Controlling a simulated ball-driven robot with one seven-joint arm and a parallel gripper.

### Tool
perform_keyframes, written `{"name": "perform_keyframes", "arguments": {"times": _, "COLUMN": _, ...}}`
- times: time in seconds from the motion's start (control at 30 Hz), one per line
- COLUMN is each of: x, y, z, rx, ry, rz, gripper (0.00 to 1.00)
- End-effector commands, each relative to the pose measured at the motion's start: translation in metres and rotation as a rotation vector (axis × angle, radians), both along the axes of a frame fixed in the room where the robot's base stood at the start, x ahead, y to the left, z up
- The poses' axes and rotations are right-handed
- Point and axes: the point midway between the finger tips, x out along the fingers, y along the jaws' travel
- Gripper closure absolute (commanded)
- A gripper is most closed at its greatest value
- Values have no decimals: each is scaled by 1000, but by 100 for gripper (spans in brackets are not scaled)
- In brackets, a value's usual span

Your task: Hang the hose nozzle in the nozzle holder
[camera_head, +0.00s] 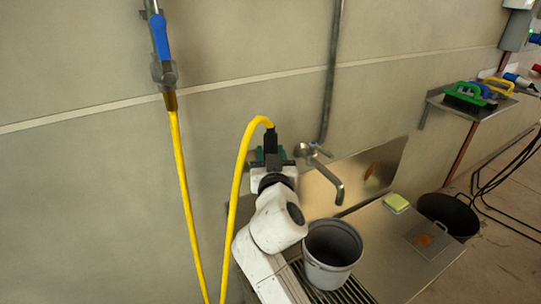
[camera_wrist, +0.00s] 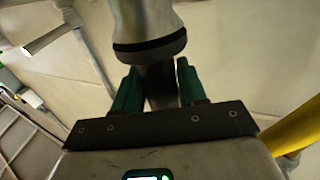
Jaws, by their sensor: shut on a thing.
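My gripper (camera_head: 271,158) is in front of the wall, left of the tap, at the middle of the head view. Its green fingers (camera_wrist: 158,82) are shut on the hose nozzle (camera_wrist: 148,22), a grey body with a black band, which fills the top middle of the wrist view. In the head view the nozzle is mostly hidden by my gripper; the yellow hose (camera_head: 243,160) arches up from its black end and drops to the left. I cannot make out the nozzle holder in either view.
A valve with a blue handle (camera_head: 160,38) is on the wall, with the hose hanging below. A tap (camera_head: 325,172) reaches over a grey bucket (camera_head: 331,252) on a grate. A yellow-green sponge (camera_head: 397,203) lies on the steel counter (camera_head: 375,240). A shelf (camera_head: 470,108) holds brushes at right.

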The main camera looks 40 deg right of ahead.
Motion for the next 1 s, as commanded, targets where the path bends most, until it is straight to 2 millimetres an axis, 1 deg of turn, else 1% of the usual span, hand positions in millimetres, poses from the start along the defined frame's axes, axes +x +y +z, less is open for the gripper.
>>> {"name": "perform_keyframes", "arguments": {"times": 0.03, "x": 0, "y": 0, "z": 1, "rx": 0, "ry": -2, "rz": 0, "gripper": 89}}
{"name": "perform_keyframes", "arguments": {"times": 0.07, "x": 0, "y": 0, "z": 1, "rx": 0, "ry": -2, "rz": 0, "gripper": 58}}
{"name": "perform_keyframes", "arguments": {"times": 0.37, "x": 0, "y": 0, "z": 1, "rx": -1, "ry": -1, "rz": 0, "gripper": 29}}
{"name": "perform_keyframes", "arguments": {"times": 0.6, "x": 0, "y": 0, "z": -1, "rx": 0, "ry": 2, "rz": 0, "gripper": 29}}
{"name": "perform_keyframes", "arguments": {"times": 0.73, "x": -6, "y": 5, "z": -1, "rx": 0, "ry": 1, "rz": 2, "gripper": 29}}
{"name": "perform_keyframes", "arguments": {"times": 0.87, "x": -23, "y": 17, "z": -1, "rx": -2, "ry": 1, "rz": 2, "gripper": 29}}
{"name": "perform_keyframes", "arguments": {"times": 1.0, "x": -45, "y": 34, "z": -1, "rx": -2, "ry": 1, "rz": 3, "gripper": 29}}
